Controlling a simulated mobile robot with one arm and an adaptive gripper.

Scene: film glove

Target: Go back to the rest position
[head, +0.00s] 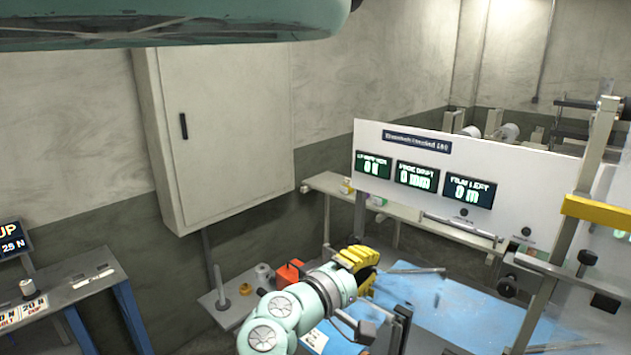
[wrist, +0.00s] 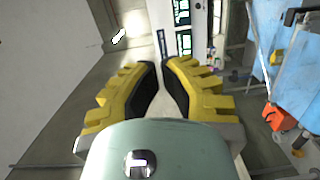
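My gripper shows in the wrist view (wrist: 159,66) as two yellow, stepped fingers with black pads. The pads stand apart with a narrow gap between them. Nothing shows between the fingers, only pale background. In the head view my gripper (head: 368,268) is at lower centre, on the end of my pale green arm, in front of the white display panel (head: 400,215) and above the blue work surface (head: 455,305). Part of the gripper is hidden there behind its own fingers.
A grey wall cabinet (head: 225,130) stands behind to the left. A red-orange box (head: 289,274) sits on a small shelf left of my gripper. A bench (head: 60,285) with a screen is at far left. A yellow-banded frame (head: 595,208) stands at right.

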